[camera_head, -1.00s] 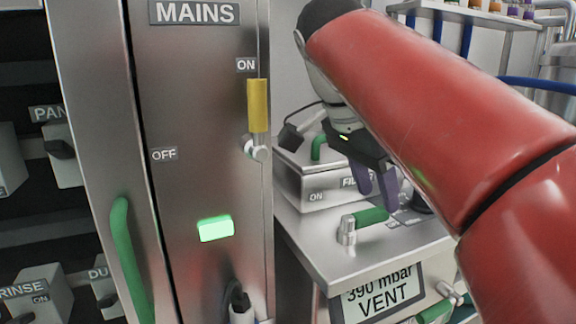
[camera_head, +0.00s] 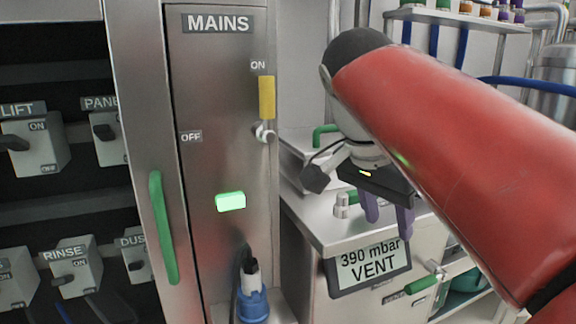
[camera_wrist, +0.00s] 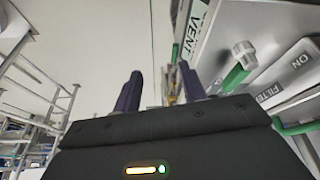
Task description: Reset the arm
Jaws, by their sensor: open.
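My gripper (camera_head: 388,212) is in front of the steel cabinet on the right in the head view, just above the display reading "390 mbar VENT" (camera_head: 368,266). Its two purple fingers point down, apart, with nothing between them. In the wrist view my gripper (camera_wrist: 160,92) shows both fingers spread and empty. My red arm crosses the right side of the head view and hides part of the cabinet top.
The MAINS panel (camera_head: 220,160) stands left of my gripper, its yellow-handled lever (camera_head: 266,98) up by ON and a green lamp (camera_head: 231,202) lit. A green-handled valve (camera_wrist: 238,68) and the FILTER box (camera_wrist: 285,82) are close in the wrist view. A bottle shelf (camera_head: 460,18) is behind.

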